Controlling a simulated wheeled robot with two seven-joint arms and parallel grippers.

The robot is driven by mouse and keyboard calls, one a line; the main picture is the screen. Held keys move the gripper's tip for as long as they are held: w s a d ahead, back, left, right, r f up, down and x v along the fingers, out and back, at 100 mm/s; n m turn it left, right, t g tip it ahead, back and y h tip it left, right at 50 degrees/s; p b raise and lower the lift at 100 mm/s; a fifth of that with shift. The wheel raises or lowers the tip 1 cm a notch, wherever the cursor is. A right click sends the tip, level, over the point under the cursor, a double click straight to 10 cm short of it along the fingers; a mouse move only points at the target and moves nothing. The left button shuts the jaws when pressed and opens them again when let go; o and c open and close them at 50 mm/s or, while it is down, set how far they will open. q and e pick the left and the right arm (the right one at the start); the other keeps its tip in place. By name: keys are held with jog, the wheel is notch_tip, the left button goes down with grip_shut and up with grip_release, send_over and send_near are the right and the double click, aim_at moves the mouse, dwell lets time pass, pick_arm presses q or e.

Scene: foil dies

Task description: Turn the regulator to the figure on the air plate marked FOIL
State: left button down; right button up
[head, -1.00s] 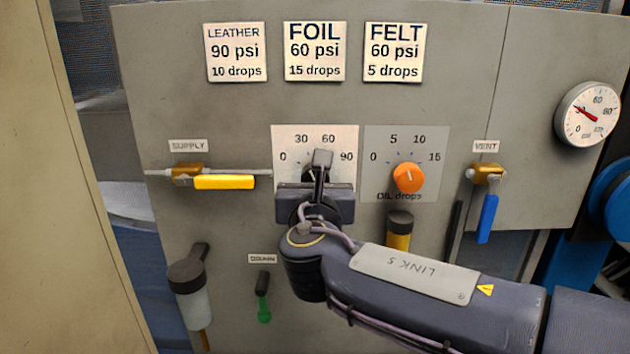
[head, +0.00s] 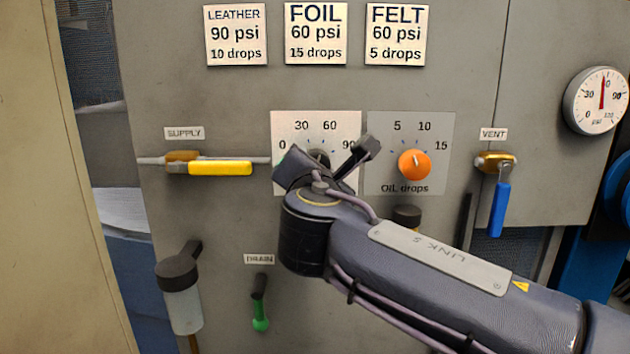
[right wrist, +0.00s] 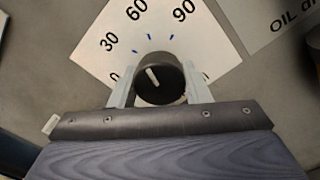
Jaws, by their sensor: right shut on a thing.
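The FOIL air plate (head: 316,33) hangs in the middle of the top row and reads 60 psi, 15 drops. The regulator's dial plate (head: 286,122) carries 0, 30, 60 and 90. In the right wrist view the black regulator knob (right wrist: 172,72) sits between the two fingers of my right gripper (right wrist: 159,90), which is shut on it. Its white mark points up and left, roughly toward the 60 side. In the head view my gripper hides most of the knob. The gauge (head: 591,118) at the right has its red needle pointing nearly straight up, near 60.
The orange oil knob (head: 414,165) is just right of the regulator, its mark pointing up. A yellow supply handle (head: 220,168) lies level at the left. A blue vent handle (head: 500,210) hangs down at the right. A green drain handle (head: 260,317) is below.

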jog(key=shift+f+m+b, duration=0.1)
jog(key=shift+m+b, duration=0.25)
jog(key=shift+m, duration=0.15)
jog(key=o, duration=1)
jog(key=shift+s, duration=0.1)
jog(key=s+b, duration=0.1)
jog(key=s, duration=0.6)
jog(key=shift+s+b, duration=0.35)
